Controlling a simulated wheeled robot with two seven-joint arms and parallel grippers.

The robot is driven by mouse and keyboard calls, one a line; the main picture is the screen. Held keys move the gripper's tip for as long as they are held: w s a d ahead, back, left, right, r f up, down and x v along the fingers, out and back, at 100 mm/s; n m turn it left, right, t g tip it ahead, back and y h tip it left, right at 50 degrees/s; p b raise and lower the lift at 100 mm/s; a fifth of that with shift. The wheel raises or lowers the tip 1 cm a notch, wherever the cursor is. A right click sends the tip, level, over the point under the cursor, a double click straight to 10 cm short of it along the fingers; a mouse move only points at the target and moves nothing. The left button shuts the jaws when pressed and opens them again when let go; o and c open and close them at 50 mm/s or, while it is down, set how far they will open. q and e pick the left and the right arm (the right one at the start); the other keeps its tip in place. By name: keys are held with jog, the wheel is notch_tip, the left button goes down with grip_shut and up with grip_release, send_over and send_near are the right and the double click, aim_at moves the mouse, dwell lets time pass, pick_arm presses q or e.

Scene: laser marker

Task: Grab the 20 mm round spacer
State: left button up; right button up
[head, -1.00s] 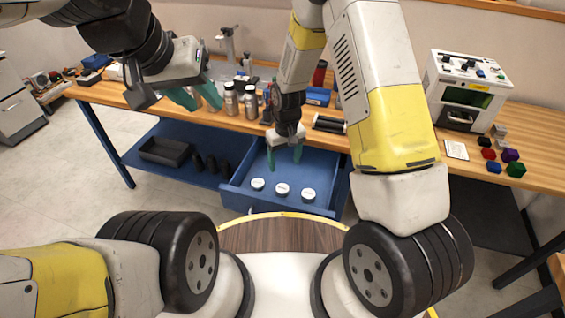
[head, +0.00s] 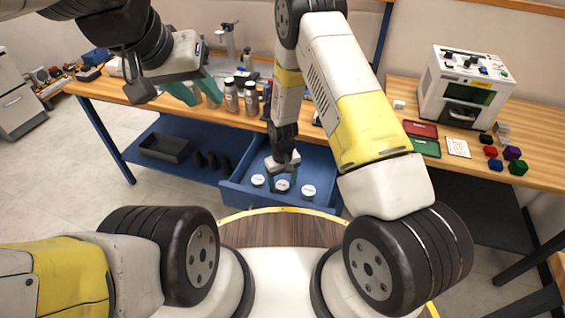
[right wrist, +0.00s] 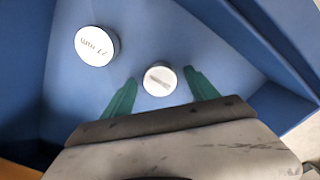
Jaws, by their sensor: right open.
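Three white round spacers sit in a row in the open blue drawer: the left one (head: 258,180), the middle one (head: 282,186) and the right one (head: 308,191). My right gripper (head: 283,178) is open and low over the middle spacer. In the right wrist view that spacer (right wrist: 159,80) lies between and just beyond the two green fingertips; its label is too blurred to read. Another spacer (right wrist: 97,46) is at upper left there, with an upside-down "mm" label that looks like 22. My left gripper (head: 196,92) is open and empty above the bench's left part.
The drawer (head: 240,197) hangs under the wooden bench, its walls close around the spacers. A black tray (head: 165,147) is on the shelf to the left. Bottles (head: 231,95), a white machine (head: 465,85) and coloured blocks (head: 513,153) stand on the bench.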

grip_shut()
